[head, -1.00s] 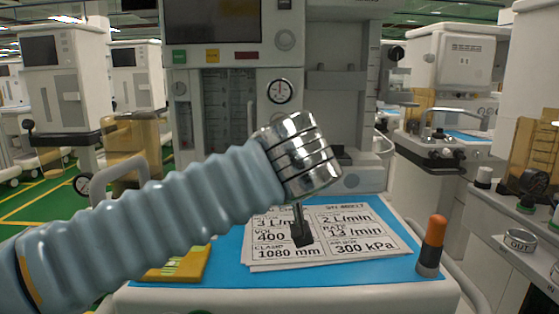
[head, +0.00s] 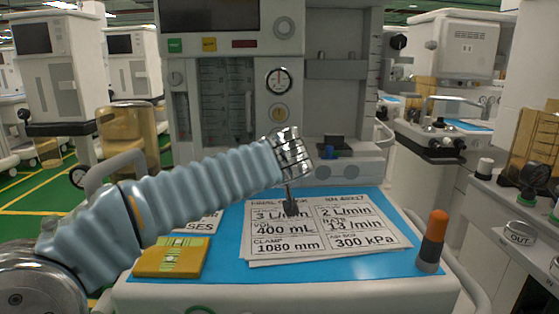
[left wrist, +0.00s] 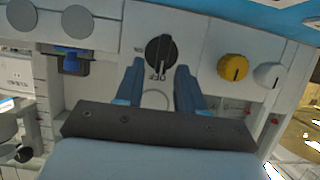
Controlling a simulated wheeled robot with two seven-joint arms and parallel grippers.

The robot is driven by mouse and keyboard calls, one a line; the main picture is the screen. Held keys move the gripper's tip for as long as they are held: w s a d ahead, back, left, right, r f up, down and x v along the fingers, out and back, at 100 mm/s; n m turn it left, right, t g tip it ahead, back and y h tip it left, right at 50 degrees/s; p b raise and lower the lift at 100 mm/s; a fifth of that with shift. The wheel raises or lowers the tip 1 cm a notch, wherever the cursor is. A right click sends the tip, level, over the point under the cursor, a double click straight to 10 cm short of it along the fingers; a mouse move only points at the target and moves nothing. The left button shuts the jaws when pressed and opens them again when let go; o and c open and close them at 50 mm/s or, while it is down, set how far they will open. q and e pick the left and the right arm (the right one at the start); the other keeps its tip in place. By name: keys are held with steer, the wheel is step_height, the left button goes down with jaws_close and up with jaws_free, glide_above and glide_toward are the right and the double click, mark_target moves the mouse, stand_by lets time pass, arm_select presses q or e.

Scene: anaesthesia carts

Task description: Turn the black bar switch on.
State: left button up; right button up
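The black bar switch (left wrist: 161,50) shows in the left wrist view as a round black knob with a raised bar. The bar runs roughly up and down in that picture, its lower end by the OFF lettering; a small ON mark is to its left. My left gripper (left wrist: 160,68) is open, its two blue fingers apart on either side of the knob's lower part, with nothing held. I cannot tell whether they touch it. In the head view my left arm's metal wrist (head: 290,155) is in front of the machine and hides the switch. My right gripper is out of view.
A yellow knob (left wrist: 232,67) and a white knob (left wrist: 269,75) are beside the switch. A blue-and-black fitting (left wrist: 75,60) is on the other side. Below are a blue worktop with printed cards (head: 330,235), a yellow pad (head: 172,257) and an orange-topped cylinder (head: 433,240).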

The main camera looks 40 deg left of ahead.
arm_select(q)
steer(key=shift+c, duration=0.3)
jaws_close()
